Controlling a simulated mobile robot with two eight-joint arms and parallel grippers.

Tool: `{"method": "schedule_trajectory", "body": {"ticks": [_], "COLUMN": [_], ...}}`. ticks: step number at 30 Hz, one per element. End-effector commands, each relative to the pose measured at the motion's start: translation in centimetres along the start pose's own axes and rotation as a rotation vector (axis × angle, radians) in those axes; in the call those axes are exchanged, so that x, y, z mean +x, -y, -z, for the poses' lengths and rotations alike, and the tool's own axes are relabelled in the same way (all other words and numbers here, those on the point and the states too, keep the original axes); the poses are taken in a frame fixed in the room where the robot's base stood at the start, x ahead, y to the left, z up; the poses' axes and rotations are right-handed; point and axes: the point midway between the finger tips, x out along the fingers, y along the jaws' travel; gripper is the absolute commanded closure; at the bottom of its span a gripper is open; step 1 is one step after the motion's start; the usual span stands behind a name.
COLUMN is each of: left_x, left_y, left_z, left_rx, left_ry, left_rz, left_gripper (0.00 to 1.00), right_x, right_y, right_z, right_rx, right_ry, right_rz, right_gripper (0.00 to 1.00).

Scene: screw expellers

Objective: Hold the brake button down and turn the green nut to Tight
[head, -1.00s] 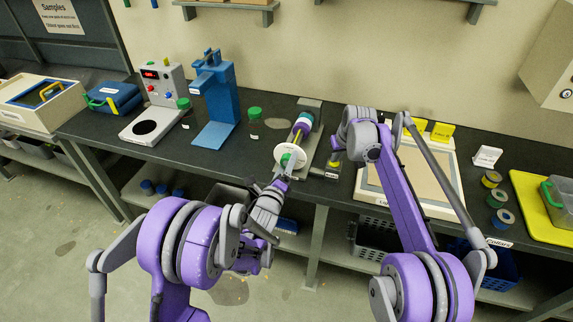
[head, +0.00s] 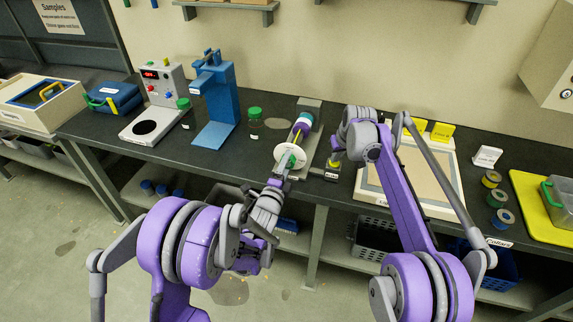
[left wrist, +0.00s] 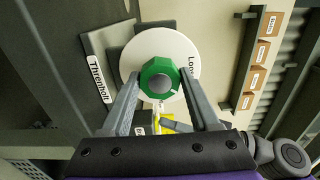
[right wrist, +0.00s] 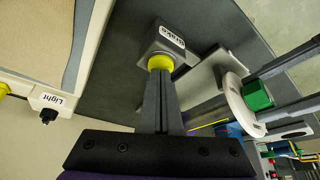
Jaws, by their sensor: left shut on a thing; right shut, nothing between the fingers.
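The green nut (left wrist: 160,78) sits at the centre of a white disc (left wrist: 150,45) in the left wrist view; part of a "Loose" label shows on the disc. My left gripper (left wrist: 161,95) is shut on the nut, one finger on each side. In the head view the nut is mostly hidden by the left gripper (head: 288,168). The yellow brake button (right wrist: 160,62) stands on a grey block labelled Brake (right wrist: 166,42). My right gripper (right wrist: 160,78) is shut and empty, its fingertips at the top of the button. How far the button is down cannot be told.
On the dark bench (head: 165,160), a blue press (head: 215,100), a grey device with a red display (head: 155,100) and green-lidded jars stand to the left. A light panel (head: 430,185) lies to the right, then several collars (head: 497,198) and a yellow board (head: 540,205).

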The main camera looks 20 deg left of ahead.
Motion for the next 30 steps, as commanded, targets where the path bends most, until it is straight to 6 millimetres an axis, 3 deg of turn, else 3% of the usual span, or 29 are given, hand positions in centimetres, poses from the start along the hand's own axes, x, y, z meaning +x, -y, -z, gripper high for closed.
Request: {"method": "schedule_trajectory", "body": {"ticks": [5,18,27,28,30], "left_x": [0.00,0.00,0.00,0.00,0.00], "left_y": [0.01,0.02,0.03,0.03,0.02], "left_z": [0.00,0.00,0.00,0.00,0.00], "left_rx": [0.062,0.664,0.703,0.703,0.702], "left_ry": [0.000,0.000,0.000,0.000,0.000], "left_rz": [0.001,0.001,0.001,0.001,0.001], "left_gripper": [0.78,0.78,0.78,0.33,0.20], "right_x": [0.03,0.03,0.03,0.03,0.03], "right_y": [0.00,-0.01,-0.01,-0.01,-0.01], "right_z": [-0.02,-0.01,-0.01,-0.01,-0.01], "right_rx": [0.000,0.000,0.000,0.000,0.000], "right_ry": [0.000,0.000,0.000,0.000,0.000], "right_rz": [0.000,0.000,0.000,0.000,0.000], "right_gripper": [1.00,1.00,1.00,1.00,1.00]}}
